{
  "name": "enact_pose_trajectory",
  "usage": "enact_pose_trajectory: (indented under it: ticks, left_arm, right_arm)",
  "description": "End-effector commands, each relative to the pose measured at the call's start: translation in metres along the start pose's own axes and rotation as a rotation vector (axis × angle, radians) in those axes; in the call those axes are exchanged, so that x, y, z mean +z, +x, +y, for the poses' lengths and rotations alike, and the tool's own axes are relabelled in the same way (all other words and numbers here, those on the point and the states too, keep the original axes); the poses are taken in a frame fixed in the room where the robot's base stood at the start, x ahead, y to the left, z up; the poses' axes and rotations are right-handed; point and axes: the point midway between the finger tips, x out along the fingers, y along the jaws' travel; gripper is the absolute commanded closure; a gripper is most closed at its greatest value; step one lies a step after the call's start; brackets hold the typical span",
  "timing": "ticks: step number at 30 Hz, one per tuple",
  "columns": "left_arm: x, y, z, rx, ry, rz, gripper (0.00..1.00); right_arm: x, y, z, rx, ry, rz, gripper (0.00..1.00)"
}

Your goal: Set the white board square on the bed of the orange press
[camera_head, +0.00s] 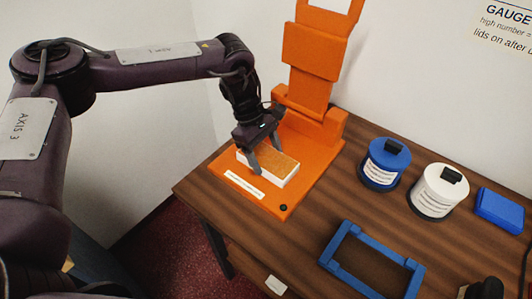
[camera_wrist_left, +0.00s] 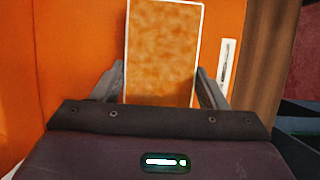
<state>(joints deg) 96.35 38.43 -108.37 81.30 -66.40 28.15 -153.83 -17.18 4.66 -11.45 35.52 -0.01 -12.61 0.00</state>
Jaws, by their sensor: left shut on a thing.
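The white board (camera_head: 283,171) is a flat block with white sides and a mottled orange-brown top. It is at the bed of the orange press (camera_head: 312,148), whose tall lid stands open behind. My left gripper (camera_head: 251,163) is shut on the board, one finger at each long side. The board's edges look roughly in line with the bed's. I cannot tell whether its underside touches the bed. In the left wrist view the board (camera_wrist_left: 163,50) runs away between the two fingers (camera_wrist_left: 161,92) over the orange surface. My right gripper is not recognisable in view.
To the right on the wooden table (camera_head: 330,200) stand a blue-lidded jar (camera_head: 383,168), a white-lidded jar (camera_head: 437,195) and a blue block (camera_head: 500,209). A blue rectangular frame (camera_head: 340,279) lies at the front. A dark object (camera_head: 486,288) is cut off at bottom right.

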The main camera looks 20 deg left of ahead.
Motion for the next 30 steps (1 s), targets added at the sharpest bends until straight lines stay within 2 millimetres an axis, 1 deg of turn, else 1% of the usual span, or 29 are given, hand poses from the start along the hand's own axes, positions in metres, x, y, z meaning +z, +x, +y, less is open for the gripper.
enact_pose_trajectory:
  ticks: [5, 6, 11, 12, 19, 22, 26, 30]
  left_arm:
    - [-0.001, 0.002, 0.0, 0.001, 0.001, -0.001, 0.6]
    - [-0.001, 0.002, 0.0, 0.001, 0.001, 0.0, 0.3]
    - [-0.001, 0.002, 0.0, 0.001, 0.001, 0.0, 0.09]
    - [-0.001, 0.002, 0.0, 0.001, 0.001, 0.0, 0.08]
    - [-0.001, 0.002, 0.0, 0.0, 0.0, 0.0, 0.08]
    - [-0.001, -0.004, 0.001, 0.002, 0.0, 0.001, 0.08]
    - [-0.001, -0.022, 0.001, 0.005, 0.001, 0.0, 0.08]
    - [-0.002, -0.048, 0.001, 0.005, 0.0, 0.001, 0.08]
  right_arm:
    - [0.0, 0.001, 0.0, 0.0, 0.0, 0.0, 0.64]
    - [0.0, 0.001, 0.0, 0.0, 0.0, 0.0, 0.64]
    - [0.0, 0.001, -0.001, -0.001, 0.0, 0.0, 0.64]
    - [0.0, 0.001, -0.001, -0.001, 0.0, 0.0, 0.64]
    - [0.0, 0.001, -0.002, -0.002, 0.001, 0.0, 0.64]
    - [0.0, 0.003, -0.002, -0.003, 0.001, 0.0, 0.64]
    - [0.0, 0.006, -0.003, -0.003, 0.001, 0.0, 0.64]
    - [0.001, 0.009, -0.003, -0.003, 0.001, 0.0, 0.64]
